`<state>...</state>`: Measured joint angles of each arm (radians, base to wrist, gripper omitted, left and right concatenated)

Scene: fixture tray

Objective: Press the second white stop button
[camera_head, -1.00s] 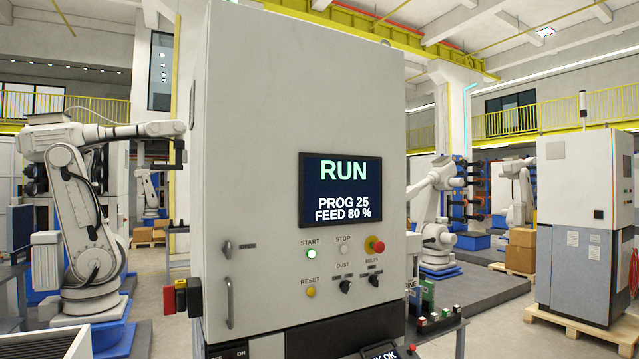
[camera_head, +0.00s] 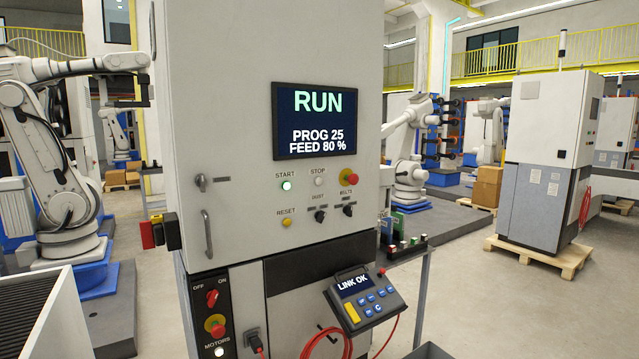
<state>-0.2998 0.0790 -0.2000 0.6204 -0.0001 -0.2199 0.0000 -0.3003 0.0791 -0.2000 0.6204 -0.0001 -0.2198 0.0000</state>
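A tall light-grey control cabinet (camera_head: 230,120) stands in the middle of the head view. Its screen (camera_head: 315,121) reads RUN, PROG 25, FEED 80 %. Below the screen, the white STOP button (camera_head: 319,181) sits to the right of the lit green START button (camera_head: 286,185). A yellow RESET button (camera_head: 286,222) and two black rotary knobs (camera_head: 320,216) sit in the row below. Only one button labelled STOP is seen. Neither of my grippers is in view.
A pendant (camera_head: 366,301) reading LINK OK is mounted at the cabinet's lower right, with red cables below. A second cabinet (camera_head: 545,160) stands on a pallet at right.

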